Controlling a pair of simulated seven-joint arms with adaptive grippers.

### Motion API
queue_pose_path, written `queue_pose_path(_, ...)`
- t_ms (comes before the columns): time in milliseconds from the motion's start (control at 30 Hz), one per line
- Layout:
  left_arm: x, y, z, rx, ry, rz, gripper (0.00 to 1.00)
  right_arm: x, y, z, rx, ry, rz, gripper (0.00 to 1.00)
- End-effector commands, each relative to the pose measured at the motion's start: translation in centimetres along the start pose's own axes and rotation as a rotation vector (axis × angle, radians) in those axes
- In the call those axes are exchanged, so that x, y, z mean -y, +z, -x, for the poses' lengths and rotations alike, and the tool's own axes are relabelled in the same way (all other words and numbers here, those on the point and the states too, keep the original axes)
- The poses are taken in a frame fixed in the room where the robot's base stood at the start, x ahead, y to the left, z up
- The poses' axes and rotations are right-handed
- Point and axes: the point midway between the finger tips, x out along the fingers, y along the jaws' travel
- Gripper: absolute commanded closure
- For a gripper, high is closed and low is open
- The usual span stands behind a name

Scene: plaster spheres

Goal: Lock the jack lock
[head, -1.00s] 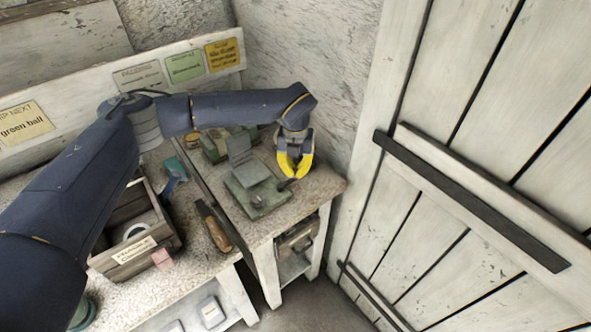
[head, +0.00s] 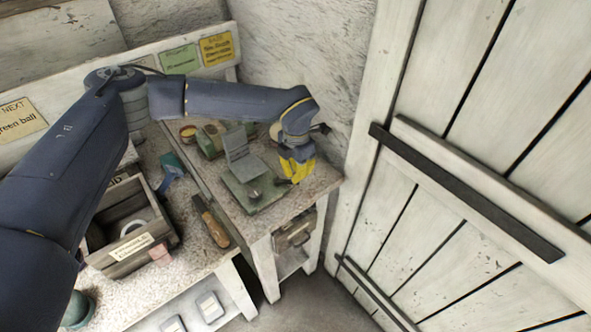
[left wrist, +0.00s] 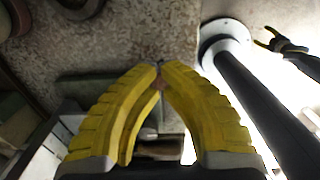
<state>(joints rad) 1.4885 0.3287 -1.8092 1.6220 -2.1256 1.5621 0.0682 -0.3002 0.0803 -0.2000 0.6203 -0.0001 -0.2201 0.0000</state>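The device I take for the jack lock (head: 252,190) is a green-grey base with a raised grey plate, near the front of the small side table. A small dark round piece sits on its front part. A dark stub (head: 284,182) shows at its right side, close to the fingertips. My left gripper (head: 295,178) points down just right of it, and its yellow fingers meet at the tips in the left wrist view (left wrist: 160,68). A small reddish bit shows by the tips; I cannot tell whether it is held. My right gripper (left wrist: 268,40) is far off, fingers spread, empty.
Another green device (head: 208,140) stands behind on the side table (head: 265,222). A wooden box (head: 128,250), a wooden-handled tool (head: 212,222) and a teal tool (head: 172,170) lie on the left bench. A wall and plank door (head: 470,180) bound the right.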

Motion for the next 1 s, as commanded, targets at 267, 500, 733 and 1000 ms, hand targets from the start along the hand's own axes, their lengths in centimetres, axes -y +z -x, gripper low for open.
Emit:
queue_pose_path(267,0.9,-1.2,0.1,0.0,0.0,-0.257,1.0,0.0,0.0,0.0,0.0,0.0,0.0,0.42)
queue_pose_path(500,1.3,-2.1,0.0,0.0,0.0,-0.448,1.0,0.0,0.0,0.0,0.0,0.0,0.0,0.42)
queue_pose_path(733,1.5,-2.9,0.0,0.0,0.0,-0.577,1.0,0.0,0.0,0.0,0.0,0.0,0.0,0.42)
queue_pose_path(1000,1.6,-3.3,0.0,0.0,-0.001,-0.657,1.0,0.0,0.0,0.0,0.0,0.0,0.0,0.42)
